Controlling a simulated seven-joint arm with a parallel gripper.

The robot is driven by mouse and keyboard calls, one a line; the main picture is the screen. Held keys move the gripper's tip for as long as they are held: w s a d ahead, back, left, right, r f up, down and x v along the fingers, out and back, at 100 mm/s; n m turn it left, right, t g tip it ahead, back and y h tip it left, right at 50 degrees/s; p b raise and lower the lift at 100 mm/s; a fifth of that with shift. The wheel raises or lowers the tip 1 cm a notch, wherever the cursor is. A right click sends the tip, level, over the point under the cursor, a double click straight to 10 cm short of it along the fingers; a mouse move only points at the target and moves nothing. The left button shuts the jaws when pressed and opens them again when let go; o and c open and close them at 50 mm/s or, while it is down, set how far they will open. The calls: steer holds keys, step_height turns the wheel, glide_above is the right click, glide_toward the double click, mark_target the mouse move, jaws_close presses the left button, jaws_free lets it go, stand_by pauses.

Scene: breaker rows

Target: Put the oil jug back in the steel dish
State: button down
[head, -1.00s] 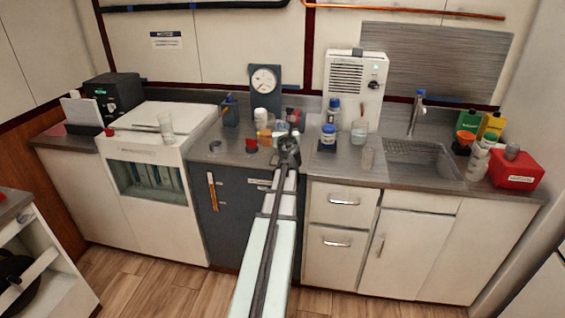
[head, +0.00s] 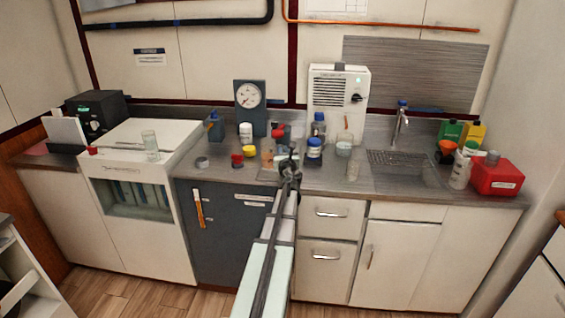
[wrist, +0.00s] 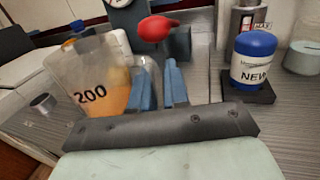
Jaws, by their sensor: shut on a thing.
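The oil jug is a clear beaker-like jug (wrist: 92,85) marked 200 with orange liquid, left of my fingers in the wrist view. It shows small and orange in the head view (head: 267,159). My gripper (wrist: 160,85) is shut on the jug at its right side; the exact grip on its handle is blurred. In the head view my gripper (head: 288,168) is over the front of the counter, right of the jug. A small round grey steel dish (head: 202,162) stands on the counter to the left; it also shows at the left in the wrist view (wrist: 43,103).
A red cup (head: 237,160), a yellow cup (head: 249,151) and a white bottle (head: 245,131) stand between dish and gripper. A blue-lidded NEW jar (wrist: 252,65) on a dark pad stands right of my gripper. The sink (head: 400,170) lies further right.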

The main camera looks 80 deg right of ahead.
steer(key=shift+f, duration=2.1)
steer(key=shift+f, duration=0.15)
steer(key=c, duration=1.1)
jaws_free()
